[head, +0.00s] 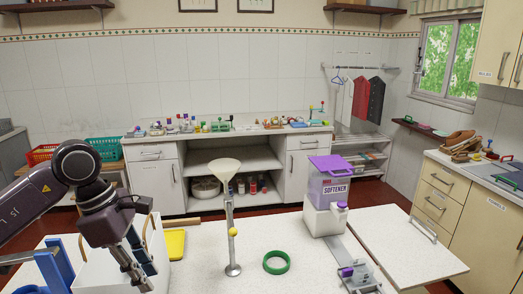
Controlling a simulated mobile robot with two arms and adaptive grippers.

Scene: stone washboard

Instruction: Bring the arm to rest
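My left arm (75,160) comes in from the left, and my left gripper (143,272) hangs down at its end, in front of a white box with handles (100,272). Its fingers point down and overlap the box in this view. I cannot tell how far apart they are or whether they touch anything. My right arm and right gripper are not in view.
A white worktop (205,262) holds a funnel on a metal stand (229,215), a green ring (276,262), a purple-lidded softener dispenser (330,190) and a yellow tray (175,244). A blue frame (55,268) stands at front left. The worktop around the ring is clear.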

